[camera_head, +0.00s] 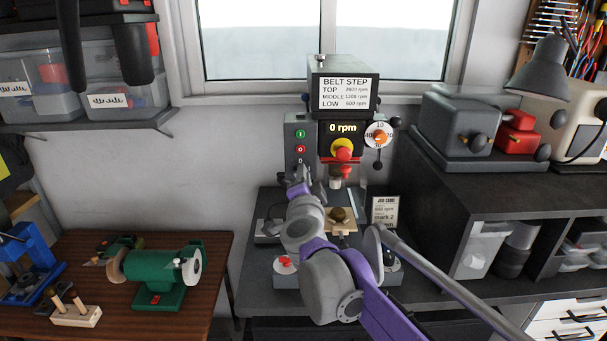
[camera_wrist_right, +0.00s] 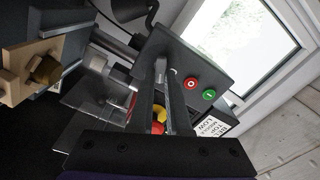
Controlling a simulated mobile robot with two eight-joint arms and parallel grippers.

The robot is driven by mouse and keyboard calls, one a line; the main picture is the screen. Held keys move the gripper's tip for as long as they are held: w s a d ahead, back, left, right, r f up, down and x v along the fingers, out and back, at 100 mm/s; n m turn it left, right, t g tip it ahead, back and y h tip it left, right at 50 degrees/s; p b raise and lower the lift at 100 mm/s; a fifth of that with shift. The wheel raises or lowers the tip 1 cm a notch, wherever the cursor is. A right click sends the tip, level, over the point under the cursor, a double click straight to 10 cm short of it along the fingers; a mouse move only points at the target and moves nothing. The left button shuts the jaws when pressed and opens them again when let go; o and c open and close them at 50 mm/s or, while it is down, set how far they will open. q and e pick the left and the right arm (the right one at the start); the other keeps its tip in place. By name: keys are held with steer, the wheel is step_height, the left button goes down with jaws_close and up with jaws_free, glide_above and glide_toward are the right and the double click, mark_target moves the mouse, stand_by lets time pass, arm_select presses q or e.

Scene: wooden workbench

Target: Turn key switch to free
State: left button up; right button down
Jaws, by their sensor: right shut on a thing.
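The drill press stands at the back, with a dark switch box (camera_head: 299,136) on its left side. The box has a green button (camera_head: 299,133) and a red button (camera_head: 300,149); both buttons also show in the right wrist view. The key switch is low on this box, mostly hidden by my gripper, so its setting cannot be read. My right gripper (camera_head: 297,176) is up against the lower part of the box. In the right wrist view its fingertips (camera_wrist_right: 166,72) meet at the box face, shut on the key. My left gripper is not in view.
The display (camera_head: 343,127) reads 0 rpm. A red and yellow stop knob (camera_head: 343,151) and a white dial (camera_head: 379,135) sit right of the box. A wooden workpiece (camera_head: 342,228) is below the chuck. A green grinder (camera_head: 160,274) stands on the left bench.

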steer(key=m+p, duration=0.1)
steer(key=m, duration=0.4)
steer(key=shift+f, duration=0.2)
steer(key=shift+m, duration=0.3)
steer(key=c, duration=0.9)
jaws_free()
steer(key=shift+s+b, duration=0.85)
steer(key=shift+s, duration=4.6)
